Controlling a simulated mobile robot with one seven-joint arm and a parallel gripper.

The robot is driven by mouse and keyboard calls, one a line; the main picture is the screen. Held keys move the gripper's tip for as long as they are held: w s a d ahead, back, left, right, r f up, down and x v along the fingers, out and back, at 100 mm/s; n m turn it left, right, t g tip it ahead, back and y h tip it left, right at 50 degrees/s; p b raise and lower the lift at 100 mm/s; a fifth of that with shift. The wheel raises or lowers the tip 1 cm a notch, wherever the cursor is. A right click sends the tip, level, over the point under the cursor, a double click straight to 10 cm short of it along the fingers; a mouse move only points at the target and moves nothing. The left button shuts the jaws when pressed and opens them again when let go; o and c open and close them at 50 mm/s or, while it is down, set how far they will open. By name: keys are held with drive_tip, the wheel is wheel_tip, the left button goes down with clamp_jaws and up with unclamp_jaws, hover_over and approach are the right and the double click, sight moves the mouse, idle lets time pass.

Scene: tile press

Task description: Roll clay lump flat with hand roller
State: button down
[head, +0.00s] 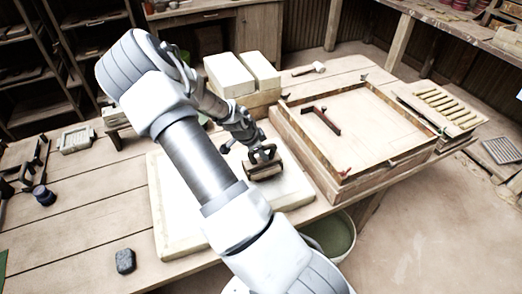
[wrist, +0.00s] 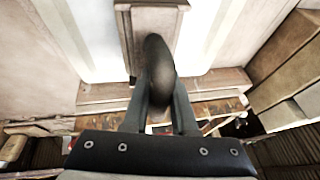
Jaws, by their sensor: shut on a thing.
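My gripper (head: 262,153) is over the pale board (head: 168,215) on the bench, with its fingers shut on the hand roller (head: 265,170). In the wrist view the fingers (wrist: 160,112) close around the roller's dark rounded handle (wrist: 158,60), and brown wooden parts show behind it. The roller is low over the right part of the board; I cannot tell whether it touches. No clay lump can be made out with certainty; my arm hides part of the board, and the roller may cover some of it.
A wooden tray-like frame (head: 345,178) holding a red-brown tool (head: 322,120) stands right of the board. Pale blocks (head: 229,74) stand behind it. A dark grey lump (head: 125,261) lies at the front left. A bucket (head: 335,236) is below the bench edge. The left bench planks are mostly clear.

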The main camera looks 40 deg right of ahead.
drive_tip(key=shift+s+a+f, duration=0.1)
drive_tip(key=shift+s+f, duration=0.05)
drive_tip(key=shift+s, duration=0.3)
drive_tip(key=shift+s+a+f, duration=0.1)
drive_tip(key=shift+s, duration=0.35)
drive_tip(key=shift+w+d+f, duration=0.1)
drive_tip(key=shift+w+d, duration=0.05)
drive_tip(key=shift+w, duration=0.5)
drive_tip(key=shift+w+d+f, duration=0.1)
drive_tip(key=shift+w+d, duration=0.1)
drive_tip(key=shift+w, duration=0.4)
drive_tip(key=shift+w+d+f, duration=0.1)
drive_tip(key=shift+w+d, duration=0.05)
drive_tip(key=shift+w, duration=0.5)
drive_tip(key=shift+s+a+r, duration=0.1)
drive_tip(key=shift+s+a, duration=0.2)
drive_tip(key=shift+s, duration=0.65)
drive_tip(key=shift+s+a+r, duration=0.1)
drive_tip(key=shift+s+a, duration=0.15)
drive_tip(key=shift+s, duration=0.7)
drive_tip(key=shift+w+d, duration=0.3)
drive_tip(key=shift+w, duration=0.7)
drive_tip(key=shift+w+d, duration=0.25)
drive_tip(key=shift+w, duration=0.7)
drive_tip(key=shift+s+a+f, duration=0.15)
drive_tip(key=shift+s+f, duration=0.1)
drive_tip(key=shift+s, duration=0.25)
drive_tip(key=shift+s+a, duration=0.2)
drive_tip(key=shift+s, duration=0.35)
drive_tip(key=shift+r, duration=0.15)
